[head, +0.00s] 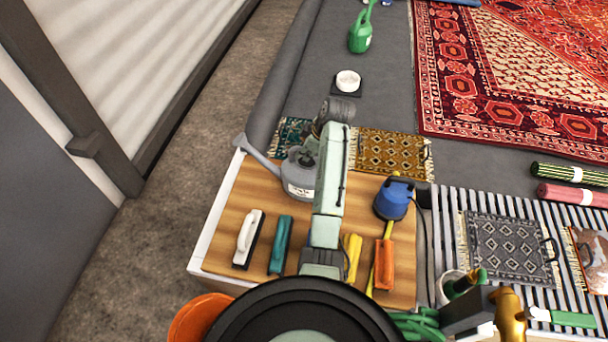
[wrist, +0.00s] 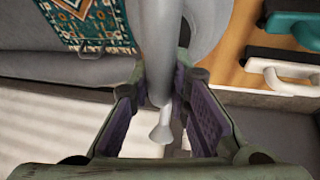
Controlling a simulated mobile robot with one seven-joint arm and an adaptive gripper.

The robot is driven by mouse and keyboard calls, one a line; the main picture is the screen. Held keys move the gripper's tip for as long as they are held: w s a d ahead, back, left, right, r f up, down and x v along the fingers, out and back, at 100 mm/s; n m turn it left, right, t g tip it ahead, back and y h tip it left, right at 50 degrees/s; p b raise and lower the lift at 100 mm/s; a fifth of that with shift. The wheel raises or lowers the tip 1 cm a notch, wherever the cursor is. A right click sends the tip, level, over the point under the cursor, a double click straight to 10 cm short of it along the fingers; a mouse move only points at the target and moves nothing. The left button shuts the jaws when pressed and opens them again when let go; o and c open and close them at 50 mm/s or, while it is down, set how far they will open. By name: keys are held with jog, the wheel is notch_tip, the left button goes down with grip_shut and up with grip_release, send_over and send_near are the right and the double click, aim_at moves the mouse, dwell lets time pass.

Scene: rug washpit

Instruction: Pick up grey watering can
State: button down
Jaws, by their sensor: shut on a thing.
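The grey watering can (head: 298,185) is at the back left of the wooden tabletop in the head view, upright, its long spout pointing left past the edge. My arm hides its right side. In the wrist view, the can's grey tube-like part (wrist: 160,50) runs between the two fingers of my gripper (wrist: 163,105), with the flared spout end beyond. My gripper is shut on the can, apparently at its handle. I cannot tell whether the can's base touches the tabletop.
On the wooden tabletop (head: 225,225) lie a white-handled brush (head: 248,238), a teal brush (head: 280,245), an orange brush (head: 384,262) and a blue pump (head: 393,198). A green watering can (head: 360,32) stands farther back. Small rugs (head: 395,153) lie behind the table.

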jog(key=shift+w+r, duration=0.1)
jog(key=shift+r, duration=0.55)
notch_tip(320, 180, up, 9)
jog(key=shift+b, duration=0.6)
jog(key=c, duration=2.1)
grip_release()
jog(key=shift+c, duration=1.4)
grip_shut()
